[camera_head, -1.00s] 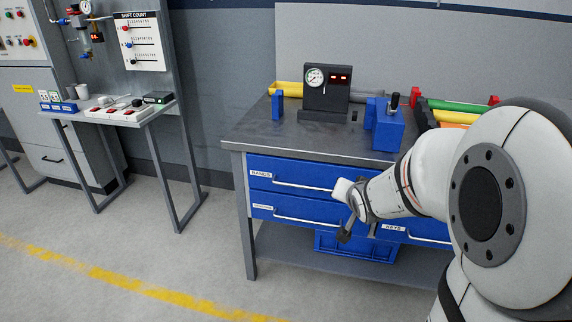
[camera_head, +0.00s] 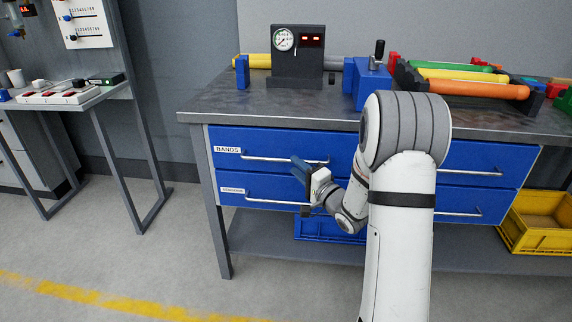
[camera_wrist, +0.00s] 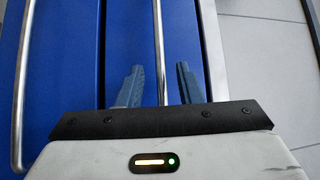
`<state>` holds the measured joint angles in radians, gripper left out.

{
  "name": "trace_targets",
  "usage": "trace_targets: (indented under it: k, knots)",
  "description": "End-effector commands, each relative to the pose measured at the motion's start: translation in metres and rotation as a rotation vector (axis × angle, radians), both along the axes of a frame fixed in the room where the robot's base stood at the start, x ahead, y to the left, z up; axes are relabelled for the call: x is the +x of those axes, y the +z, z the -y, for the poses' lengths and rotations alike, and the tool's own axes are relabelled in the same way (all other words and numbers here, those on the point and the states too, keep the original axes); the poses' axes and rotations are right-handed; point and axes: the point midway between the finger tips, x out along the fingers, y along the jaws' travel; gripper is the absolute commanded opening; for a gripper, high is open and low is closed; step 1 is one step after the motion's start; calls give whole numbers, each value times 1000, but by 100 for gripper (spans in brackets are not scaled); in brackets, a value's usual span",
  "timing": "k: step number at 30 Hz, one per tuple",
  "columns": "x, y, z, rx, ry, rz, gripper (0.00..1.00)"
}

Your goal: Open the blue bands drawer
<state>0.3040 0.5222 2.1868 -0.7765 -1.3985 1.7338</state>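The blue bands drawer (camera_head: 285,140) is the upper left drawer of the workbench, labelled BANDS (camera_head: 229,150), and looks shut. Its silver bar handle (camera_head: 265,157) runs across its front. My gripper (camera_head: 300,168) is in front of the drawer, near the right part of this handle. In the wrist view my gripper (camera_wrist: 160,68) is open, with a silver bar (camera_wrist: 158,30) between its two fingers in the picture. This bar looks like the bands handle. I cannot tell whether the fingers touch it. My arm hides the drawer's right end.
A second blue drawer (camera_head: 260,183) with its own handle (camera_head: 262,202) sits just below. A gauge box (camera_head: 297,62) and a blue vise-like block (camera_head: 367,85) stand on the workbench top (camera_head: 225,101). A yellow crate (camera_head: 535,225) is at the lower right. The floor before the bench is clear.

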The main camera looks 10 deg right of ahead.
Motion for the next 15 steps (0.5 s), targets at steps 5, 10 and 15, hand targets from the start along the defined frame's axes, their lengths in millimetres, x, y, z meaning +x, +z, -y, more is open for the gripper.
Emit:
trace_targets:
  k: [5, 10, 15]
  knots:
    - [24, 2, -17, -1, 7, 2, 32]
    - [36, 5, -24, -1, 9, 0, 32]
    - [39, 6, -25, -1, 8, 0, 32]
